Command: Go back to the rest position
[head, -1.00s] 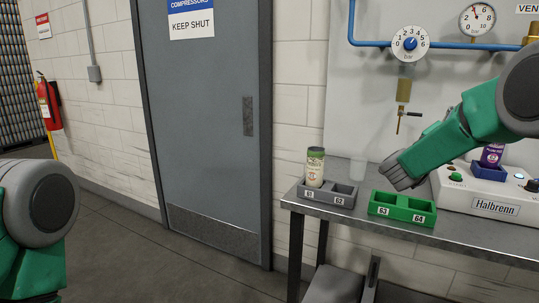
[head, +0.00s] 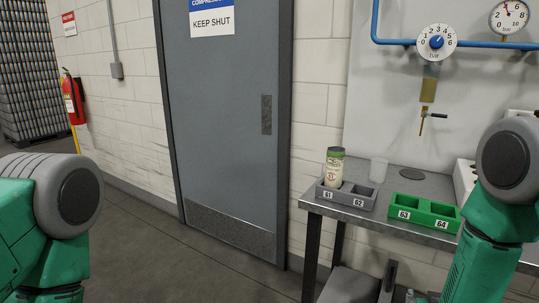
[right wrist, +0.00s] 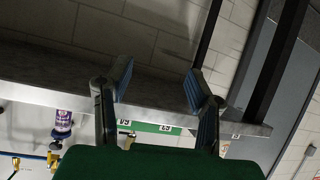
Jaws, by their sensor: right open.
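My right arm shows at the right edge of the head view, its green forearm pointing down in front of the table. In the right wrist view my right gripper (right wrist: 158,76) has its two fingers spread with nothing between them, below or in front of the table edge. My left arm shows at the left edge of the head view; its gripper is out of frame. A green-topped can (head: 334,168) stands upright in slot 61 of the grey tray (head: 345,199). The green tray (head: 424,212), marked 63 and 64, looks empty.
The metal table (head: 388,226) carries the trays and a clear cup (head: 378,170). A purple can (right wrist: 62,122) shows in the right wrist view. A grey door (head: 225,120) and a fire extinguisher (head: 72,98) stand to the left. The floor between is clear.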

